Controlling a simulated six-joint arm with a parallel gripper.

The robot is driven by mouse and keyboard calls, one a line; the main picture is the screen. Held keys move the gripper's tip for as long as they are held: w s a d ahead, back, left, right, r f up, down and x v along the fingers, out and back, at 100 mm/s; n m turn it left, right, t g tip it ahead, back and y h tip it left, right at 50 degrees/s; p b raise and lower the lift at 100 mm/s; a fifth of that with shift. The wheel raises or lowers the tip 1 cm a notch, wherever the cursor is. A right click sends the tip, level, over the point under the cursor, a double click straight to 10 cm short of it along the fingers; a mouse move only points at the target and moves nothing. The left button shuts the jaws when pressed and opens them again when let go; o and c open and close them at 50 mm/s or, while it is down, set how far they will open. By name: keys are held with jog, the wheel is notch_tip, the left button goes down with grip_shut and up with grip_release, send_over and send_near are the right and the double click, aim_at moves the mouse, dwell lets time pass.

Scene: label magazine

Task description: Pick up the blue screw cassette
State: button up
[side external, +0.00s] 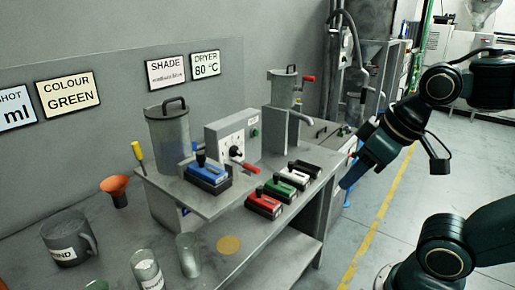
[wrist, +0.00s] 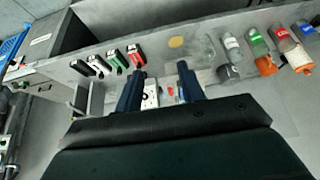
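The blue screw cassette (side external: 208,172) sits on the raised grey shelf in front of the control box in the side view. My gripper (side external: 348,182) is off to the right of the bench in the side view, well apart from the blue cassette and pointing down. In the wrist view my gripper (wrist: 159,70) has its two dark blue fingers spread with nothing held between them.
Red (side external: 264,203), green (side external: 281,188), white (side external: 294,177) and black (side external: 306,168) cassettes stand in a row right of the blue one. A control box (side external: 231,132), a lidded hopper (side external: 168,140), a yellow-handled tool (side external: 138,152), an orange funnel (side external: 115,190) and a mug (side external: 69,238) stand nearby.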

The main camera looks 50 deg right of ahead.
jog(key=shift+o, duration=0.4)
notch_tip(320, 180, up, 6)
jog(key=n+g+y, duration=0.2)
jog(key=n, duration=0.3)
send_over(201, 152)
jog(key=s+d, duration=0.2)
jog(key=s, duration=0.3)
jog(key=shift+w, duration=0.25)
jog(key=shift+f, duration=0.1)
jog(key=shift+w+x, duration=0.2)
jog(key=shift+x, duration=4)
